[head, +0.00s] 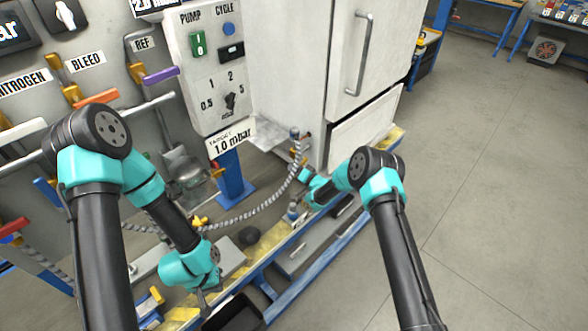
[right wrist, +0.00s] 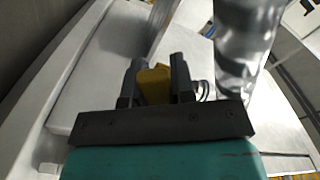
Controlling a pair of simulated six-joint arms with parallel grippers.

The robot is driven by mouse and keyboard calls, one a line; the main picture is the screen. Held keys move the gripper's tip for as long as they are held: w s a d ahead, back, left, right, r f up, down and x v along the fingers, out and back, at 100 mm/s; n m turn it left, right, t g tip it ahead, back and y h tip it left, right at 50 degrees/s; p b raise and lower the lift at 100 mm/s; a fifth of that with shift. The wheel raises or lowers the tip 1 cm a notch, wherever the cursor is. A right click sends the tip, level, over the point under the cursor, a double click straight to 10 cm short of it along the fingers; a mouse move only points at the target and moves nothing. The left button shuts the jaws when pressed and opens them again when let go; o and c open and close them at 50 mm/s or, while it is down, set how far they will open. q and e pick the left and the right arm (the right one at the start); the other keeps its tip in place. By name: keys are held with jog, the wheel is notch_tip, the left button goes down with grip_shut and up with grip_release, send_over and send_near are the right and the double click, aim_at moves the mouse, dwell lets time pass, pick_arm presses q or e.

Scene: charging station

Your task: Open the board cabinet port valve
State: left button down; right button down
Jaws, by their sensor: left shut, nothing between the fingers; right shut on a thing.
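The white cabinet (head: 325,60) stands at the back centre, and a port with a valve (head: 295,134) shows at its lower left side. A ribbed grey hose (head: 262,206) runs from this port. My right gripper (head: 301,166) is at the port, partly hidden by its own arm. In the right wrist view its fingers (right wrist: 155,84) are shut on the yellow valve handle (right wrist: 155,80), beside the shiny hose. The valve's own body is mostly hidden there. My left gripper (head: 208,291) is shut and empty, low over the bench's front edge, away from the valve.
A control panel (head: 208,65) with a pump switch and dial stands left of the cabinet. Several levers, including a purple one (head: 160,76), line the left board. A blue post (head: 232,176) stands under the panel. The floor (head: 480,180) at right is clear.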

dwell(0.3)
jog(key=c, duration=1)
grip_release()
jog(key=shift+o, duration=0.2)
jog(key=v, duration=1.7)
jog(key=shift+d, duration=0.2)
jog(key=shift+s, duration=0.1)
